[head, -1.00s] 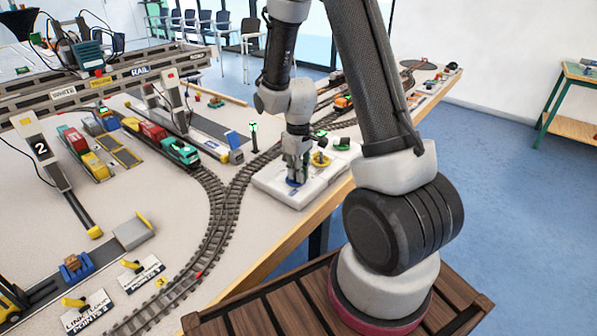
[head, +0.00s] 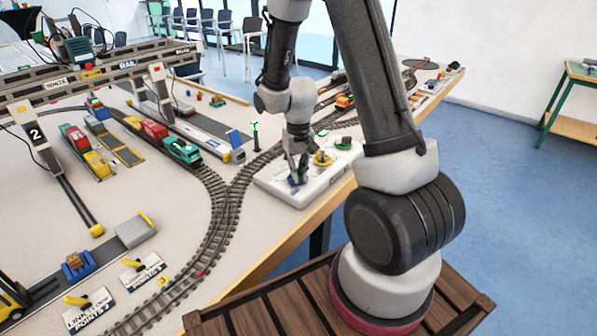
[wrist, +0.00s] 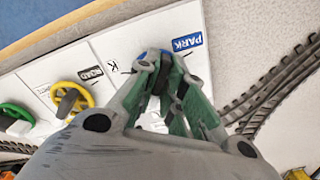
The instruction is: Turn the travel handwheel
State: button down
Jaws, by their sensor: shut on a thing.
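My gripper (head: 297,172) reaches down to a white control panel (head: 284,190) at the table edge. It is shut on the blue handwheel (head: 293,182), nearest the panel's left end. In the wrist view the fingers (wrist: 163,80) close around this wheel, and only a small part of its blue rim (wrist: 150,54) shows beside a blue PARK label (wrist: 186,42). A yellow handwheel (head: 322,158) and a green handwheel (head: 343,143) stand farther along, clear of the fingers. The gantry crane (head: 95,78) spans the tracks on the left.
Curved railway track (head: 218,220) runs close to the panel's left side. A small signal post (head: 255,135) stands behind the panel. A train (head: 153,130) and other models fill the table's left. Open floor lies beyond the table's right edge.

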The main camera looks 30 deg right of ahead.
dwell(0.4)
jog(key=c, duration=1.5)
grip_release()
jog(key=shift+r, duration=0.1)
notch_tip(320, 180, up, 12)
jog(key=shift+f, duration=0.1)
